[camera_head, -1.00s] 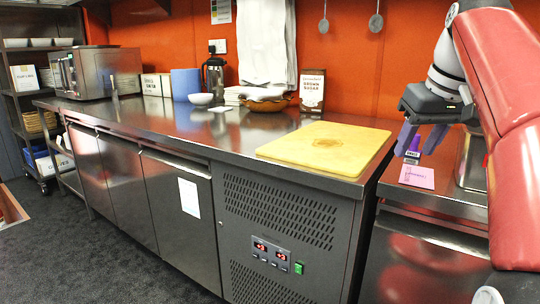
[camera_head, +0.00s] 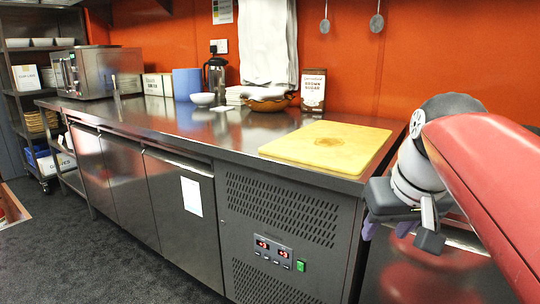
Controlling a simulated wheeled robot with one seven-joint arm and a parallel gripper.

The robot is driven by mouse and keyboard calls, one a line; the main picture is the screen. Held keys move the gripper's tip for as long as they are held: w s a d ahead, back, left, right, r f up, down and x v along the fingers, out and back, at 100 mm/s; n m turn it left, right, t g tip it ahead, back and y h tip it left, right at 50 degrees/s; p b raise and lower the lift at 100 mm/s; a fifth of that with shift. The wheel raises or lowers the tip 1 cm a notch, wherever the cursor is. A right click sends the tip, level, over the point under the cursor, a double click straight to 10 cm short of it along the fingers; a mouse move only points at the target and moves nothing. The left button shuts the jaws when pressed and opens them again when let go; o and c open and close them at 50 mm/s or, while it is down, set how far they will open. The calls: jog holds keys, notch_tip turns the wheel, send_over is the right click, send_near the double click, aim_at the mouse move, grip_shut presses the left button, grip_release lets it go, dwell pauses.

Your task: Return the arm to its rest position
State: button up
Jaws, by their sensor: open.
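My arm is on the right side of the view, with a red link running to the lower right corner. My gripper (camera_head: 387,231) hangs at its end with the fingers pointing down. The two purple-grey fingers are apart and nothing shows between them. The gripper is in front of the right end of the steel counter, below the level of its top. Part of the fingers is hidden behind a dark block on the wrist.
A steel counter (camera_head: 190,133) runs along the orange wall. A yellow cutting board (camera_head: 328,145) lies at its right end, near the gripper. A brown sugar package (camera_head: 313,90), a bowl (camera_head: 267,104) and a microwave (camera_head: 97,72) stand farther back. Dark floor (camera_head: 70,250) is clear at left.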

jog(key=s+a+f, duration=0.1)
jog(key=s+f, duration=0.4)
jog(key=f, duration=0.3)
jog(key=s+a+f, duration=0.2)
jog(key=s+f, duration=0.3)
jog(key=f, duration=0.3)
jog(key=shift+s+a+f+t, duration=0.15)
jog(key=shift+a+f+t, duration=0.1)
jog(key=shift+t, duration=0.05)
